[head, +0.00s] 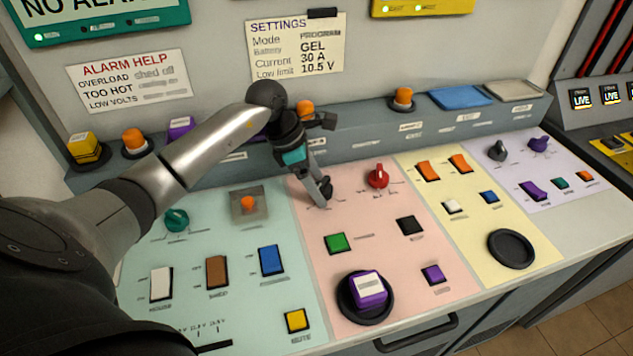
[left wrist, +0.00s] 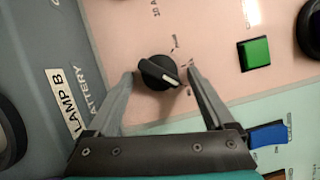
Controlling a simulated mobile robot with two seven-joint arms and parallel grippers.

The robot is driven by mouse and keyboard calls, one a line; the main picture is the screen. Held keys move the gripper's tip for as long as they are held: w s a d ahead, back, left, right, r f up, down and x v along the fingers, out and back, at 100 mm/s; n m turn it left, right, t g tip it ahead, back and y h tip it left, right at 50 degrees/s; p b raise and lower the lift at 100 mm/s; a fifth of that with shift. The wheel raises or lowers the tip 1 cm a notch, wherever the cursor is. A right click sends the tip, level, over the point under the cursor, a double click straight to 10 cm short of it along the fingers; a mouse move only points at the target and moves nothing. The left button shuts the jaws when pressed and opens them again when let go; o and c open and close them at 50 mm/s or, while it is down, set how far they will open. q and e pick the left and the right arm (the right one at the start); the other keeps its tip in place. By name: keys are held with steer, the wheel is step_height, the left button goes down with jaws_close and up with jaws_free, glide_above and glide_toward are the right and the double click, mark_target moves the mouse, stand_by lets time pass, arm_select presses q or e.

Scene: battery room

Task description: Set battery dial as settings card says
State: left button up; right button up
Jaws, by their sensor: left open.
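The settings card (head: 297,50) on the back wall reads Mode PROGRAM, Battery GEL, Current 30 A, Low limit 10.5 V. A black battery dial (left wrist: 158,72) with a white pointer line sits on the pink panel. In the left wrist view the pointer aims to the lower right, towards small marks too blurred to read. My left gripper (head: 322,189) is open, with its fingers (left wrist: 162,76) on either side of the dial. I cannot tell whether they touch it. In the head view the gripper largely hides the dial. My right gripper is out of view.
A red dial (head: 377,177) stands right of my left gripper on the pink panel. A green button (head: 337,243) and black button (head: 411,224) lie nearer. A teal dial (head: 176,219) is on the mint panel. The raised ledge (head: 365,130) with lamps runs behind.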

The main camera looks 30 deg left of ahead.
arm_select(q)
steer(key=shift+c, duration=0.2)
steer(key=c, duration=1.3)
steer(key=shift+r+n, duration=0.1)
steer(key=shift+n, duration=0.2)
steer(key=n+t+y+p, duration=0.1)
steer(key=n+p, duration=0.1)
steer(key=n, duration=0.2)
steer(key=shift+s+d+r, duration=0.1)
steer(key=shift+d, duration=0.05)
steer(key=n+y, duration=0.1)
steer(key=n, duration=0.1)
steer(key=n+p, duration=0.1)
steer(key=n, duration=0.1)
steer(key=shift+d+t+y, duration=0.15)
steer(key=shift+t+y, duration=0.25)
steer(key=shift+n, duration=0.3)
